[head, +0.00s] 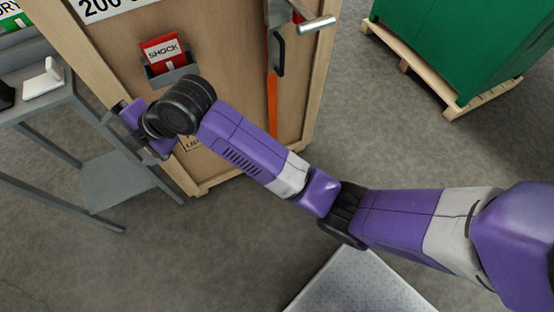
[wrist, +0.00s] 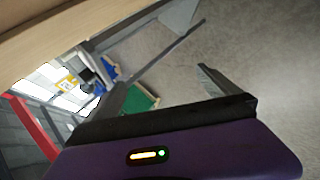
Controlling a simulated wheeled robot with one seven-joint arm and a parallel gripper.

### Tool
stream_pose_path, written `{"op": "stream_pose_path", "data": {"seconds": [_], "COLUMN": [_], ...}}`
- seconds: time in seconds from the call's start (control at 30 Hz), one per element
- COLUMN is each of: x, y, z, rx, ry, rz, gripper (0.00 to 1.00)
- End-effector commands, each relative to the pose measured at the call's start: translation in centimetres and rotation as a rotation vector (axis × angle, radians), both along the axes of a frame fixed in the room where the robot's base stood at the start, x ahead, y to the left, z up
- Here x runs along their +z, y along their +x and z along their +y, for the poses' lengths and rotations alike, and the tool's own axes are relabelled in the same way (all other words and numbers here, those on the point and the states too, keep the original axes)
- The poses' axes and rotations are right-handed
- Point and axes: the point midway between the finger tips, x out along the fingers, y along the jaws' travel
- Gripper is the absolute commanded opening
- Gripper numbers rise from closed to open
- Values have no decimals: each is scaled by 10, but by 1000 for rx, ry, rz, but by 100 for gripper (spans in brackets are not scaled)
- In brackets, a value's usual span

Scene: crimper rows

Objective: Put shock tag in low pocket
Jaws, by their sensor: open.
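The red shock tag (head: 163,51), with a white label reading SHOCK, stands upright in a small grey pocket (head: 172,76) on the face of a wooden crate (head: 225,50). The pocket hides the tag's lower part. I cannot tell whether this is the low pocket; no other pocket is clearly seen. My gripper (head: 121,126) is beside the crate's lower left edge, below and left of the tag, apart from it. In the wrist view my gripper (wrist: 158,78) is open, with nothing between its fingers. Neither tag nor pocket shows there.
A grey metal table (head: 48,108) stands left of the crate, close to my gripper, with a white object (head: 43,80) on top. A metal handle (head: 316,24) sticks out at the crate's right. A green container (head: 470,45) stands on a pallet (head: 425,78). Grey floor is open between.

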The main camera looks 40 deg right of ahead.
Motion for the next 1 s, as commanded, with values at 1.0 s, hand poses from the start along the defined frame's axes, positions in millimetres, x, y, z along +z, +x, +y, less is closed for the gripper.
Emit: {"op": "stream_pose_path", "data": {"seconds": [1.0], "x": [-57], "y": [-340], "z": [-138], "rx": [-1083], "ry": [1043], "rz": [70], "gripper": [100]}}
